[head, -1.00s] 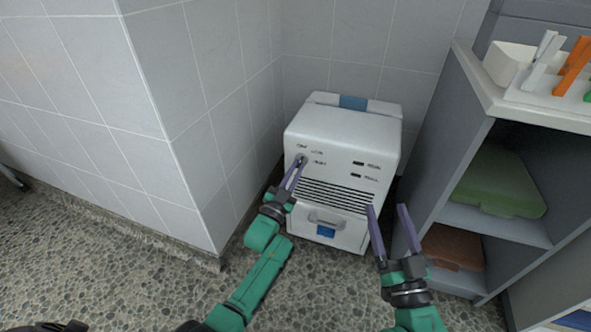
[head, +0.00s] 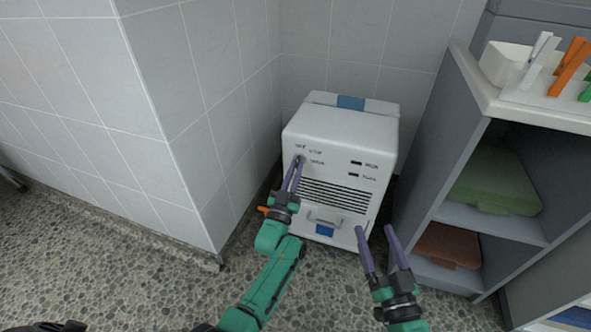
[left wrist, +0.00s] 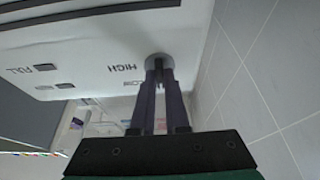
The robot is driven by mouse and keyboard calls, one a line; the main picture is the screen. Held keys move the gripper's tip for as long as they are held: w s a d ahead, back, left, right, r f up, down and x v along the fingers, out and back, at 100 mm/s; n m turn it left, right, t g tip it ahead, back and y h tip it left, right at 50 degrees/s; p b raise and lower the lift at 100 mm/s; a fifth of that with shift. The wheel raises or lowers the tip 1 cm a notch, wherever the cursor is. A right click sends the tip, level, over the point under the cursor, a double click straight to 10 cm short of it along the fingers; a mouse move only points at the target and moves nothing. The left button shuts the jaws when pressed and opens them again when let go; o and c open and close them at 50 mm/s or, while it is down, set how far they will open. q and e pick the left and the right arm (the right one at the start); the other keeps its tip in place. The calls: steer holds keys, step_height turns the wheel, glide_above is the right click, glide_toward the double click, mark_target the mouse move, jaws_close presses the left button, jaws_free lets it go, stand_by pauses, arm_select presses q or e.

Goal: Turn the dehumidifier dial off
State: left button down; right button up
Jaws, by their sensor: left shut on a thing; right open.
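The white dehumidifier (head: 340,135) stands on the floor against the tiled wall, with a vent grille, a front handle and small printed labels. Its grey round dial (left wrist: 158,62) is at the upper left of the front panel, largely covered by my fingers in the head view. My left gripper (head: 297,165) has its purple fingers shut on the dial; the left wrist view shows both fingertips (left wrist: 159,75) at it. The word HIGH shows beside the dial there, and the dial's pointer is hard to make out. My right gripper (head: 375,233) is open and empty, in front of the dehumidifier's lower right.
A grey shelf unit (head: 462,110) stands close on the right, with a green folded item (head: 495,188) and a brown one (head: 447,245) inside. A tiled wall corner (head: 165,130) juts out on the left. Speckled floor is clear in front.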

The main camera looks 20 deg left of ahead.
arm_select(q)
steer(key=shift+f, duration=0.1)
steer(key=c, duration=0.9)
jaws_free()
arm_select(e)
steer(key=shift+r, duration=0.15)
arm_select(q)
steer(key=shift+s, duration=0.15)
steer(key=shift+s, duration=0.2)
steer(key=shift+p+v, duration=0.55)
steer(key=shift+v, duration=0.5)
steer(key=p+v, duration=0.2)
steer(key=v, duration=1)
arm_select(e)
steer(key=s+a+f+g+h, duration=0.1)
steer(key=s+f+g, duration=0.5)
steer(key=s+f, duration=0.4)
step_height(320, 180, down, 4)
steer(key=shift+s+f+m, duration=0.15)
steer(key=shift+s+m, duration=0.15)
steer(key=shift+s, duration=0.1)
